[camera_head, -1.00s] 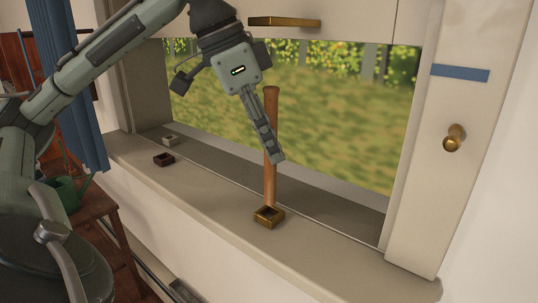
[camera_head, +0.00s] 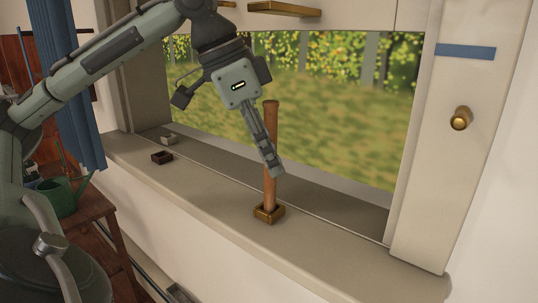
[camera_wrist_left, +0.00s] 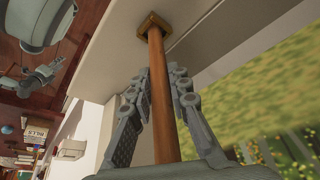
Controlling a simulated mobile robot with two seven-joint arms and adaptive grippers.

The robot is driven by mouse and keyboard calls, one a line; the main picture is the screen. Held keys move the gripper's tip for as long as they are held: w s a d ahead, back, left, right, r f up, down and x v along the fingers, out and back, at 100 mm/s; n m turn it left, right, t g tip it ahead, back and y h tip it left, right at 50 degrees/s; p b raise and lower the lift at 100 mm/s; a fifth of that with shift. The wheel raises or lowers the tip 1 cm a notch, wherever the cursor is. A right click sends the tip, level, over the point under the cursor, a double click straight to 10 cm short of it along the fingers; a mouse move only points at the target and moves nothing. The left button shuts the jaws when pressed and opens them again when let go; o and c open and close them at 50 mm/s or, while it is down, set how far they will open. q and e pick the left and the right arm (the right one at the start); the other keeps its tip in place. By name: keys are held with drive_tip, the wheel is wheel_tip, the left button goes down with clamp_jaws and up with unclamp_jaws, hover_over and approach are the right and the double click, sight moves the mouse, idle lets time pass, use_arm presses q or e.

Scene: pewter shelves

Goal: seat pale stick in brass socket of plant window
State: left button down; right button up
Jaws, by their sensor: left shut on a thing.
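The stick (camera_head: 270,190), light brown wood, stands about upright on the window sill. Its lower end is inside the square brass socket (camera_head: 268,214); how deep it sits is hidden by the rim. The wrist view also shows the stick (camera_wrist_left: 163,110) running into the brass socket (camera_wrist_left: 153,25). My left gripper (camera_head: 272,168) is shut on the stick, partway up its length above the socket. Its fingers lie on both sides of the stick in the wrist view (camera_wrist_left: 161,85).
A dark socket (camera_head: 161,157) and a pale grey socket (camera_head: 168,140) sit on the sill (camera_head: 215,190) at the left. A brass handle (camera_head: 284,9) is above the opening. A knob (camera_head: 461,118) is on the right panel. A green watering can (camera_head: 62,197) stands at lower left.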

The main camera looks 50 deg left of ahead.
sight(271, 106)
use_arm(q)
drive_tip(key=c, duration=1.4)
unclamp_jaws()
drive_tip(key=shift+c, duration=0.2)
use_arm(e)
drive_tip(key=shift+r, duration=0.1)
use_arm(q)
drive_tip(key=p+v, duration=0.4)
drive_tip(key=v, duration=0.8)
drive_tip(key=shift+p, duration=0.4)
use_arm(e)
wheel_tip(271, 106, down, 11)
drive_tip(key=shift+a+g+y, duration=0.2)
drive_tip(key=shift+g+y, duration=0.1)
drive_tip(key=shift+y, duration=0.1)
use_arm(q)
drive_tip(key=shift+a, duration=0.1)
use_arm(e)
drive_tip(key=shift+r, duration=0.1)
